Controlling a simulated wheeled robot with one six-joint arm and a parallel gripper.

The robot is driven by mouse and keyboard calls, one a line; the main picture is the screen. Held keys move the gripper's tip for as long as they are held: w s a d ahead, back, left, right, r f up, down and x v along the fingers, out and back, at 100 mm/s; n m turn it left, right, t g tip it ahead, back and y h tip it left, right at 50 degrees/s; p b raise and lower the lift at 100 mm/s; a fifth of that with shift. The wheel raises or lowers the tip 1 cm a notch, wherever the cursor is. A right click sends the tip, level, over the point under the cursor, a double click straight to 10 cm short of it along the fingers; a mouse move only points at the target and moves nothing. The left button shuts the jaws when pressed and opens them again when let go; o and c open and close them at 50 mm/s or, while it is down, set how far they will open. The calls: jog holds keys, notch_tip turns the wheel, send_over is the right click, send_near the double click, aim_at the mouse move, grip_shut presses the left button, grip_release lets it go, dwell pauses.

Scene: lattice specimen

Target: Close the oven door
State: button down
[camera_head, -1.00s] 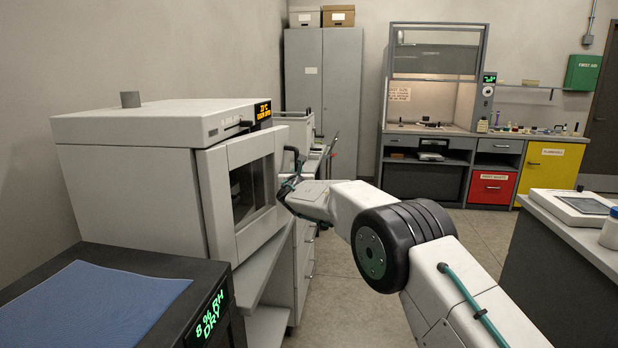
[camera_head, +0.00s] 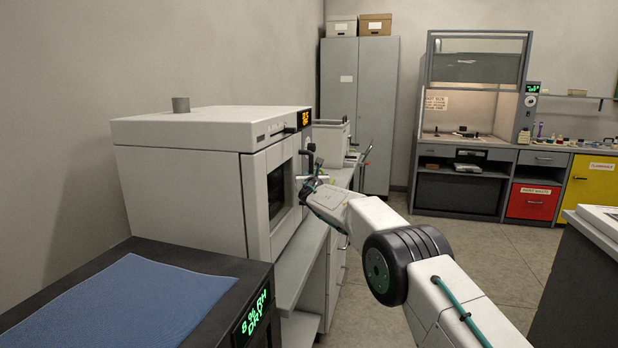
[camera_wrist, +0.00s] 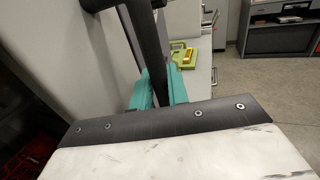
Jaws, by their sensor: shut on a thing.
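The white oven (camera_head: 185,190) stands on a bench at the left, with an orange display at its top right. Its door (camera_head: 256,205) has a dark window (camera_head: 279,190) and is seen at a steep angle. The door looks close to the oven's front; I cannot tell whether a gap is left. The dark door handle (camera_head: 308,158) stands at the door's far side. My gripper (camera_head: 312,186) is at that handle. In the wrist view, the teal fingers of my gripper (camera_wrist: 158,90) are shut on the black handle bar (camera_wrist: 148,45).
A black dry box (camera_head: 225,270) with a blue mat (camera_head: 120,305) is in the left foreground. A green and yellow device (camera_wrist: 183,53) lies on the bench beyond the handle. Grey cabinets and a fume hood (camera_head: 475,85) stand behind. The floor (camera_head: 470,250) at right is open.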

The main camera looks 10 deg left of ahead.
jog(key=shift+s+a+r, duration=0.1)
jog(key=shift+s+a, duration=0.05)
jog(key=shift+a, duration=0.3)
jog(key=c, duration=1.4)
grip_release()
jog(key=shift+a, duration=0.15)
jog(key=shift+c, duration=0.2)
jog(key=v, duration=0.7)
jog(key=shift+s+d, duration=0.3)
jog(key=shift+s, duration=0.05)
